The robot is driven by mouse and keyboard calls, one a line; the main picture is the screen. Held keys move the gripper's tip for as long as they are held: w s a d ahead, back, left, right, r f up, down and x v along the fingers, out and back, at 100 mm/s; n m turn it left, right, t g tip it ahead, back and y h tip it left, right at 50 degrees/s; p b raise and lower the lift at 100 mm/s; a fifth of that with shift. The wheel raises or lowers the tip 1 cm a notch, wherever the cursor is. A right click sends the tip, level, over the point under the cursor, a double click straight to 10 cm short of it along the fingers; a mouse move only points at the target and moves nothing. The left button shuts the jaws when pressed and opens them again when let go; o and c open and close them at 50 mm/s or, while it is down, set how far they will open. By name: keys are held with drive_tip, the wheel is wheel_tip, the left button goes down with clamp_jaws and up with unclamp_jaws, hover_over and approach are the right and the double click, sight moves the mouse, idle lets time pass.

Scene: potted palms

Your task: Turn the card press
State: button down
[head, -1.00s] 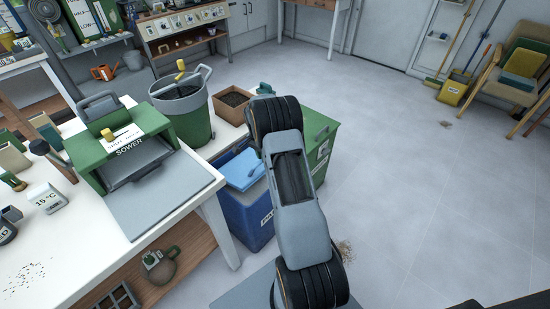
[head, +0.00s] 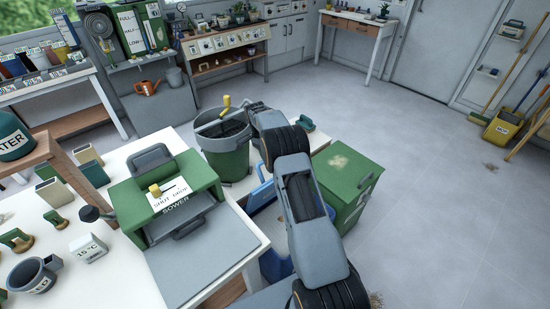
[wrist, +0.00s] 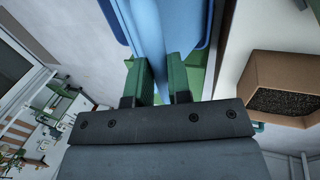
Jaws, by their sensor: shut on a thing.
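In the wrist view, my gripper (wrist: 161,76) is shut on a light blue part of a blue thing, which looks like the lid of the blue bin (head: 273,266). In the head view my arm hides the gripper and most of the bin. I cannot surely pick out the card press. The green sower (head: 200,171) on the white table bears a card reading "SHUT DOWN" (head: 172,197) and a yellow knob (head: 154,189). My gripper is away from it, to the right.
A green cabinet (head: 345,175) stands right of my arm. A box of dark soil (wrist: 268,68) is beside my gripper. The floor at right is mostly clear.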

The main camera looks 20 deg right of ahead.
drive_tip(key=shift+w+a+f, duration=0.3)
drive_tip(key=shift+w+f, duration=0.05)
drive_tip(key=shift+w, duration=0.25)
drive_tip(key=shift+w+a+f, duration=0.3)
drive_tip(key=shift+w, duration=0.3)
drive_tip(key=shift+d, duration=0.1)
drive_tip(key=c, duration=1.2)
unclamp_jaws()
drive_tip(key=shift+w, duration=0.15)
drive_tip(key=shift+c, duration=0.2)
drive_tip(key=shift+o, duration=0.9)
drive_tip(key=shift+d+r, duration=0.1)
drive_tip(key=shift+r, duration=0.05)
drive_tip(key=p+v, duration=0.2)
drive_tip(key=v, duration=0.5)
drive_tip(key=shift+r, duration=0.15)
drive_tip(key=shift+w, duration=0.2)
